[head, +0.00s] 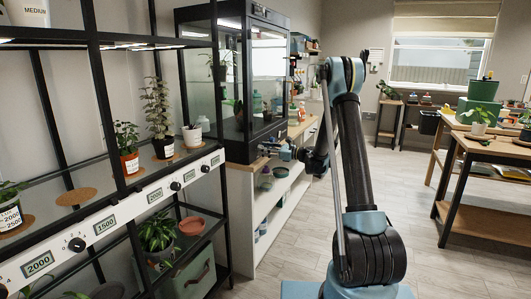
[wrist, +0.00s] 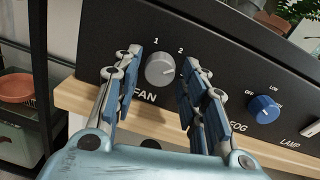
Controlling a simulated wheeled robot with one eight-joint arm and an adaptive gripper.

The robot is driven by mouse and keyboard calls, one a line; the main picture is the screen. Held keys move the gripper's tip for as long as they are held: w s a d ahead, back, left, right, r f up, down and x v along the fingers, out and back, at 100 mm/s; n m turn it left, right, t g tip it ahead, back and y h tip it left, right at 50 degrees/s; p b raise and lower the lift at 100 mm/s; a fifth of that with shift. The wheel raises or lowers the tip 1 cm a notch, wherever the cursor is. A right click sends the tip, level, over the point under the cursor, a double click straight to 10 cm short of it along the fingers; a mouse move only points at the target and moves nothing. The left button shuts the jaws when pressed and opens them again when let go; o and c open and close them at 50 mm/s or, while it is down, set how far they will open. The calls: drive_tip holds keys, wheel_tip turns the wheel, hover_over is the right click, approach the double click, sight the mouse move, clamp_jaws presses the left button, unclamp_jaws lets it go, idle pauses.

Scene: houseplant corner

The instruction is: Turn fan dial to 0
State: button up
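The fan dial (wrist: 160,69) is a round grey knob on the dark front panel (wrist: 215,62) of the glass cabinet (head: 238,128). The numbers 1 and 2 show above it and the word FAN below it; a further mark at right is partly covered by a finger. I cannot tell surely which number the dial points to. My gripper (wrist: 161,82) is open, with one finger on each side of the dial and gaps between. In the head view my gripper (head: 273,149) is at the cabinet's lower front; the dial cannot be made out there.
A blue fog knob (wrist: 264,109) sits right of the fan dial, with a lamp switch (wrist: 310,131) beyond it. A wooden ledge (wrist: 75,97) runs under the panel. A plant shelf with dials (head: 105,225) stands at left. The floor (head: 435,240) at right is clear.

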drive_tip(key=c, duration=0.6)
drive_tip(key=shift+o, duration=0.2)
drive_tip(key=shift+n, duration=0.4)
drive_tip(key=n, duration=1.6)
drive_tip(key=shift+s+r+t+h, duration=0.1)
drive_tip(key=shift+r+t+h, duration=0.05)
drive_tip(key=shift+t+h, duration=0.25)
drive_tip(key=n, duration=0.3)
drive_tip(key=shift+n, duration=0.3)
drive_tip(key=shift+c, duration=0.2)
drive_tip(key=n, duration=0.6)
drive_tip(key=shift+t, duration=0.3)
